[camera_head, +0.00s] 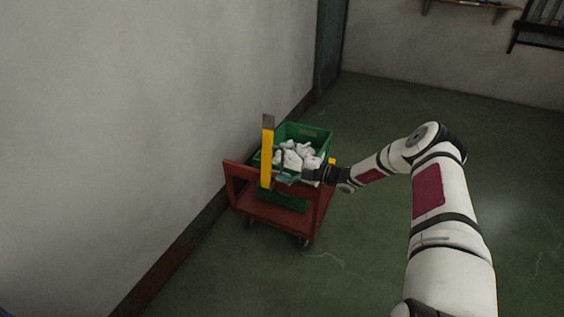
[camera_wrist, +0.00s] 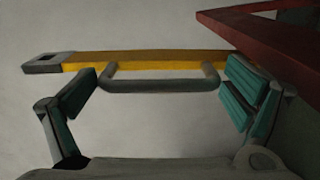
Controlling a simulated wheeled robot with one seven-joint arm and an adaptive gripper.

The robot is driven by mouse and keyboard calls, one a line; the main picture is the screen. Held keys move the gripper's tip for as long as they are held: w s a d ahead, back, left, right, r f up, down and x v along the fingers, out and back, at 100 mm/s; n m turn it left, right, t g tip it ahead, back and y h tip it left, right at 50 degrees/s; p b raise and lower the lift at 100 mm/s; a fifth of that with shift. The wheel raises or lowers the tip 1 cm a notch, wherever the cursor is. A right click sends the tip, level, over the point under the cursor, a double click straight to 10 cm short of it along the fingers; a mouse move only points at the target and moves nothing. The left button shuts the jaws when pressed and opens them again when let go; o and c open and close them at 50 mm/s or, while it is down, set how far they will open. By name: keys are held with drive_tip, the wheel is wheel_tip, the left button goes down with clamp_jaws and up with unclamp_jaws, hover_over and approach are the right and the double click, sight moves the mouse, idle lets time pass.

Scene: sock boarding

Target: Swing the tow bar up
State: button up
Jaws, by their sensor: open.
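The yellow tow bar (camera_head: 267,155) stands upright at the near end of the red cart, its dark tip on top. In the wrist view the bar (camera_wrist: 150,61) runs across the picture, with its dark slotted end at left. A grey handle (camera_wrist: 160,86) on the bar lies between my fingertips. My gripper (camera_wrist: 158,95) is open, with one green-padded finger near each end of the handle. Contact cannot be told. In the head view my gripper (camera_head: 287,178) is beside the bar, small and partly hard to make out.
The red cart (camera_head: 270,216) stands on the green floor close to the left wall. It carries a green crate (camera_head: 318,134) with white socks (camera_head: 295,156). The cart's red frame (camera_wrist: 270,40) shows at upper right in the wrist view. The floor right of the cart is clear.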

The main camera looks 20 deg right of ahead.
drive_tip(key=v, duration=1.2)
drive_tip(key=shift+r, duration=0.15)
drive_tip(key=shift+a+r, duration=0.1)
